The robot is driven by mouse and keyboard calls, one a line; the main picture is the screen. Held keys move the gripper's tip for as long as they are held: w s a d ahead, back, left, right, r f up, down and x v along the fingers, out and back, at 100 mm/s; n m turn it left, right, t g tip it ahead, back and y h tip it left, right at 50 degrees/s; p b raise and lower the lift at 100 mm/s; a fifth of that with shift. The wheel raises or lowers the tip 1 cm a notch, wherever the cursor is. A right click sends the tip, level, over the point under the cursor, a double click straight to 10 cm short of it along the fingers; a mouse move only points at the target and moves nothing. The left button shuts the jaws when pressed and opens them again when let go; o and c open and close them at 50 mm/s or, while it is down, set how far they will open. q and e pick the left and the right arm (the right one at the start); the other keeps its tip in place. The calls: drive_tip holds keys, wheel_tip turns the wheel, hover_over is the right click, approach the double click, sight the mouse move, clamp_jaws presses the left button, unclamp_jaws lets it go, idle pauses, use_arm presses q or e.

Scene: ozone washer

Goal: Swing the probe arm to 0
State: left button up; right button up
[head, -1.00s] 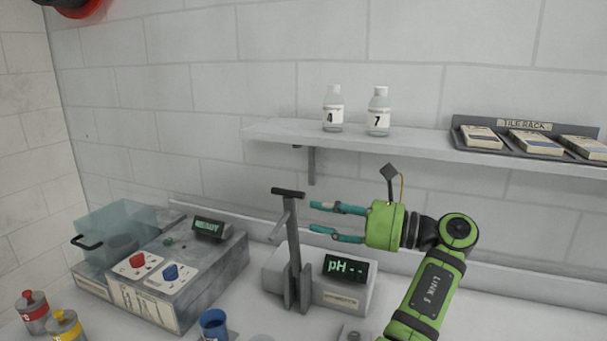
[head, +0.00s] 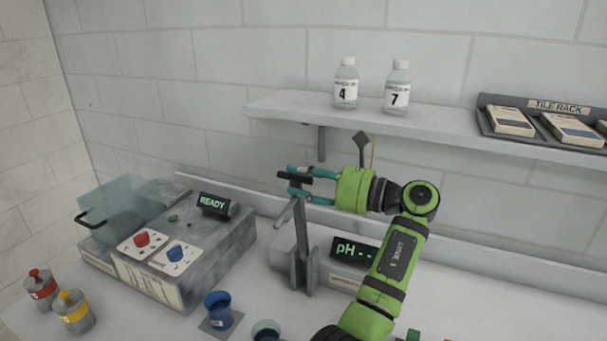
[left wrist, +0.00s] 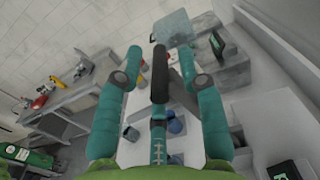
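The pH meter (head: 345,277) stands on the bench with its display reading "pH --". Beside it rises a grey upright post (head: 303,245) with a black crossbar handle (head: 295,177) on top. A thin grey probe arm (head: 286,211) slants down to the left from the post. My left gripper (head: 294,181) is at the handle, with its teal fingers apart on either side of it. In the left wrist view the dark handle (left wrist: 160,75) stands between the open fingers, with gaps visible on both sides. My right gripper is not in view.
A washer unit (head: 185,255) showing "READY", with red and blue knobs, stands left. A blue cup (head: 218,308) sits in front. Red (head: 41,288) and yellow (head: 73,311) bottles are front left. Above, a shelf (head: 430,128) holds bottles 4 (head: 346,85) and 7 (head: 397,90) and a tile rack.

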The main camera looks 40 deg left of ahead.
use_arm(q)
drive_tip(key=shift+d, duration=0.1)
drive_tip(key=c, duration=0.6)
clamp_jaws()
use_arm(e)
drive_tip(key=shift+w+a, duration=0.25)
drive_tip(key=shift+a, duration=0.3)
use_arm(q)
drive_tip(key=shift+s, duration=0.1)
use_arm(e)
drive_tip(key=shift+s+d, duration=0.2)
